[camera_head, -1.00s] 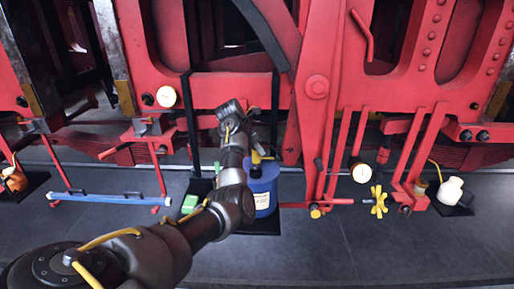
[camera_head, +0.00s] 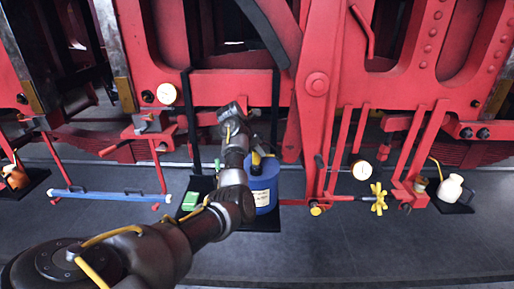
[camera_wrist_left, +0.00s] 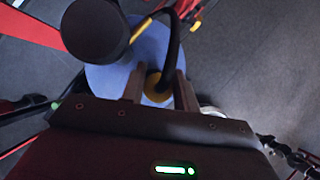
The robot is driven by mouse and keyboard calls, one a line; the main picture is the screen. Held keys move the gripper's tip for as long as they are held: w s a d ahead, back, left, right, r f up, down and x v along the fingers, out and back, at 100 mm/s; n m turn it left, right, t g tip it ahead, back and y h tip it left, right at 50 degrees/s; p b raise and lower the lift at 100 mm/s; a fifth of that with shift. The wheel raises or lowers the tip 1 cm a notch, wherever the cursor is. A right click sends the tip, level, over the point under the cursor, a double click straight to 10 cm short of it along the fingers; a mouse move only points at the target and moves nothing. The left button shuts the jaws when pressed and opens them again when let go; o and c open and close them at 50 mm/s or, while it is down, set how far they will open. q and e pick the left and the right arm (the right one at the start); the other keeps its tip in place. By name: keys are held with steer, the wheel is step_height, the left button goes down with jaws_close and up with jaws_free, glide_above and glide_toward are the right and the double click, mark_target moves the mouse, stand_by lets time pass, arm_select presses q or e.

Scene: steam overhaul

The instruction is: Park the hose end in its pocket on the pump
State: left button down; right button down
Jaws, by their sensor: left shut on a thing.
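The blue drum-shaped pump (camera_head: 265,191) stands on a dark tray in front of the red locomotive frame. Its round blue top (camera_wrist_left: 105,80) fills the middle of the left wrist view. The black hose arches up from between the fingers. A yellow-brown ring shows low between the fingers; I cannot tell whether the hose end is inside a pocket. In the head view my left arm partly covers the pump and the gripper (camera_head: 254,157). My right gripper is not in view.
A dark round cylinder (camera_wrist_left: 95,28) stands close beside the hose in the wrist view. A green box (camera_head: 189,201) lies left of the pump. The front floor is clear.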

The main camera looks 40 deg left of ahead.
arm_select(q)
steer(key=shift+f, duration=0.65)
steer(key=c, duration=1)
jaws_free()
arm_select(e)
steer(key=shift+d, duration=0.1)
arm_select(q)
steer(key=shift+f, duration=0.1)
